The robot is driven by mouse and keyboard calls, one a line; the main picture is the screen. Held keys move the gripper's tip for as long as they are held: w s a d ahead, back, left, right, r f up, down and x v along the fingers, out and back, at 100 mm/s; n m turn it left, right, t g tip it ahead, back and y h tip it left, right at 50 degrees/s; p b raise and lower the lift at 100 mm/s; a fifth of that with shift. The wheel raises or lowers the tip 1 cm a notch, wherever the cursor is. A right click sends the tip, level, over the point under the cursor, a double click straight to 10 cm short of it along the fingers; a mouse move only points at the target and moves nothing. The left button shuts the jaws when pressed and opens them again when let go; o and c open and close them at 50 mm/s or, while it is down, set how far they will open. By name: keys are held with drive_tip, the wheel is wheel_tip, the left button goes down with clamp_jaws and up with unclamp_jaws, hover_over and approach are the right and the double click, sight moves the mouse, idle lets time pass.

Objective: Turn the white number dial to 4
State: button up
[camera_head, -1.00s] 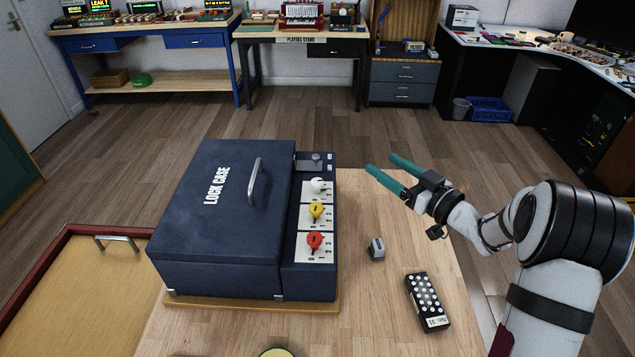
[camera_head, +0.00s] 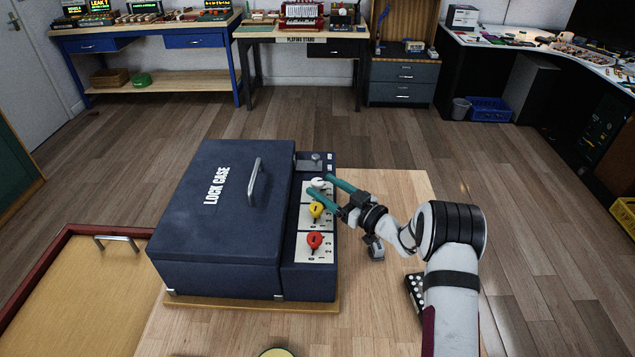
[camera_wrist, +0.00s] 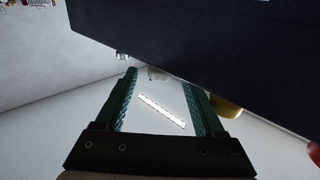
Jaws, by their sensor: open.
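The white dial (camera_head: 318,182) stands on the front panel of the dark blue lock case, above the yellow dial (camera_head: 316,209) and red dial (camera_head: 314,240). Its setting is too small to read. My gripper (camera_head: 319,185) is open, its teal fingers reaching in from the right, one tip on either side of the white dial as seen from the head. In the wrist view, a pale knob (camera_wrist: 158,75) shows between the far ends of the fingers. The yellow dial (camera_wrist: 228,106) is beside the right finger. I cannot tell whether the fingers touch the white dial.
The lock case (camera_head: 225,220) with its metal handle fills the left of the wooden table (camera_head: 370,320). A small grey block (camera_head: 375,250) and a dark dotted box (camera_head: 413,293), partly behind my arm, lie on the right. A grey lever (camera_head: 315,162) sits above the white dial.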

drive_tip(key=shift+x, duration=1.5)
clamp_jaws()
